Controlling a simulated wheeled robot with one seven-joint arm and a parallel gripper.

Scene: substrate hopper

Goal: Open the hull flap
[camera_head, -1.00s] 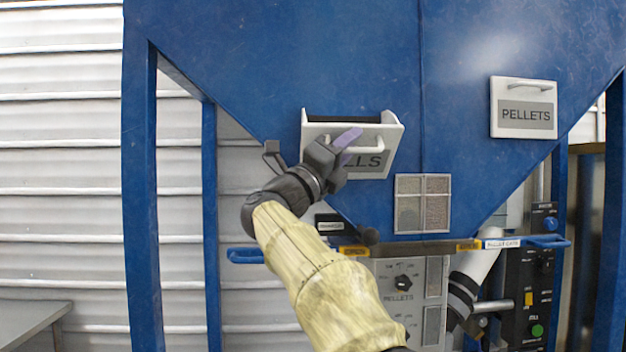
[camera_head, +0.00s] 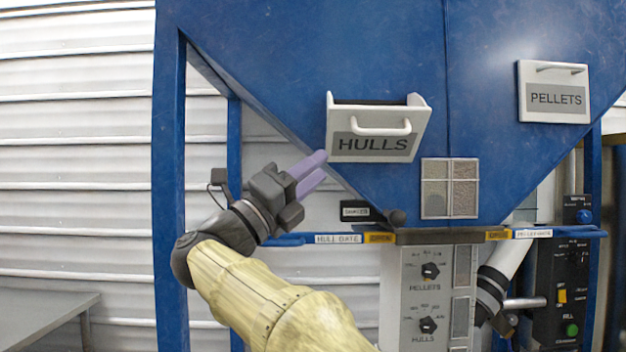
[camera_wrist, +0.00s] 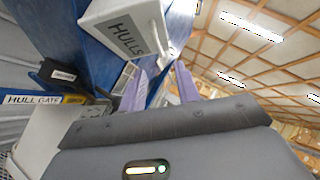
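The hull flap (camera_head: 372,150) is a white panel labelled HULLS with a bar handle (camera_head: 381,128) on the blue hopper. Its top is tilted out from the hopper, with a dark gap behind it. It also shows in the wrist view (camera_wrist: 124,36) at the upper left. My gripper (camera_head: 312,172), with purple fingers, is just left of and below the flap's lower left corner, apart from the handle. The two fingers show a gap between them, and nothing is held. In the wrist view the fingers (camera_wrist: 160,92) point up past the flap.
The PELLETS flap (camera_head: 554,92) at the right lies flat against the hopper. A blue rail with a HULL GATE label (camera_head: 338,239) runs below. A control panel (camera_head: 428,290) stands under the hopper. A grey table (camera_head: 50,318) is at lower left.

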